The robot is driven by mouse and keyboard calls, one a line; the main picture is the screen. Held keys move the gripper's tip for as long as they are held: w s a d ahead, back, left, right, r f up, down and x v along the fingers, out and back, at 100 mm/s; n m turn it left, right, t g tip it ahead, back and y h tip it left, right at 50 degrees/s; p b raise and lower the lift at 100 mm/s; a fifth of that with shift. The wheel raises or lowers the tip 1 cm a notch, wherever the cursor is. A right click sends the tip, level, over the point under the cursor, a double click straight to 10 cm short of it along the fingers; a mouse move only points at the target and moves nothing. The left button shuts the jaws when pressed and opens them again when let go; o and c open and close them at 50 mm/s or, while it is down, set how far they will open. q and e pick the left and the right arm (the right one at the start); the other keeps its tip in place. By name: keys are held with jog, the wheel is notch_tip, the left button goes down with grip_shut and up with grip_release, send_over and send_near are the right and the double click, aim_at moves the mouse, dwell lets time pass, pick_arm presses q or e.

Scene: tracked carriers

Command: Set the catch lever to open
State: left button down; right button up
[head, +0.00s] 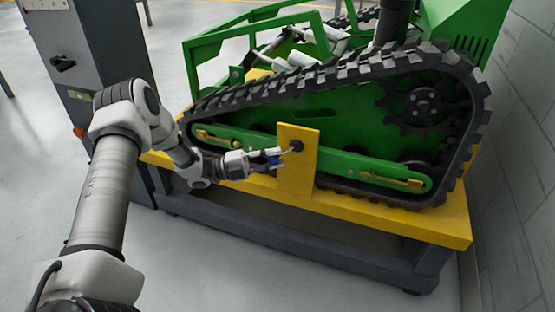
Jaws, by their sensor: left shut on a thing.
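A yellow upright plate (296,175) stands at the front of the green tracked carrier (320,120). A dark round hub (296,146) sits on the plate's upper part; I take it for the pivot of the catch lever. The lever itself is mostly hidden by my fingers, and its setting cannot be read. My left gripper (278,156) reaches in from the left at the plate's left edge, just left of the hub. It is shut on the lever, with a small blue part showing between the fingers. My right gripper is out of view.
A black rubber track (475,120) loops around the carrier, which rests on a yellow-topped bench (400,220). A grey cabinet (110,45) with a black handle (62,63) stands at the left. A block wall (520,130) closes off the right. Floor in front is clear.

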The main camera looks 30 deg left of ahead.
pick_arm(q)
jog(key=shift+w+a+r, duration=0.1)
jog(key=shift+w+a, duration=0.1)
jog(key=shift+a, duration=0.3)
jog(key=c, duration=0.9)
grip_release()
jog(key=shift+a, duration=0.1)
jog(key=v, duration=1.2)
